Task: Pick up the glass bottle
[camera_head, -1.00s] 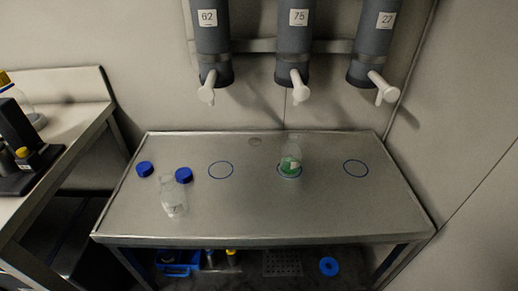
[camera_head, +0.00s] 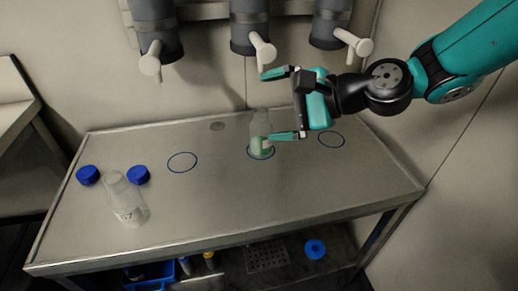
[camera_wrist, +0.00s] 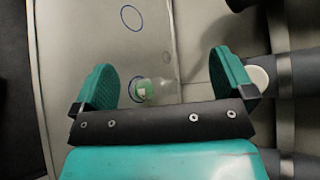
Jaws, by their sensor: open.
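A clear glass bottle with green contents (camera_head: 262,147) stands upright on the middle blue ring of the metal table. In the wrist view this bottle (camera_wrist: 158,91) shows between my two fingers, farther off than they are. A second clear glass bottle (camera_head: 127,202), with a marked label and no green in it, stands at the table's left front. My gripper (camera_head: 280,104) is open and empty, above the table and just right of the green-filled bottle. One teal fingertip overlaps that bottle's right edge in the head view; I cannot tell whether they touch.
Two blue caps (camera_head: 88,174) (camera_head: 138,175) lie near the second bottle. Grey cylinders with white spouts (camera_head: 263,49) hang above the table's back. The left ring (camera_head: 182,162) and right ring (camera_head: 331,139) are empty. A lower shelf holds a rack (camera_head: 267,256) and a blue ring-shaped item (camera_head: 315,249).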

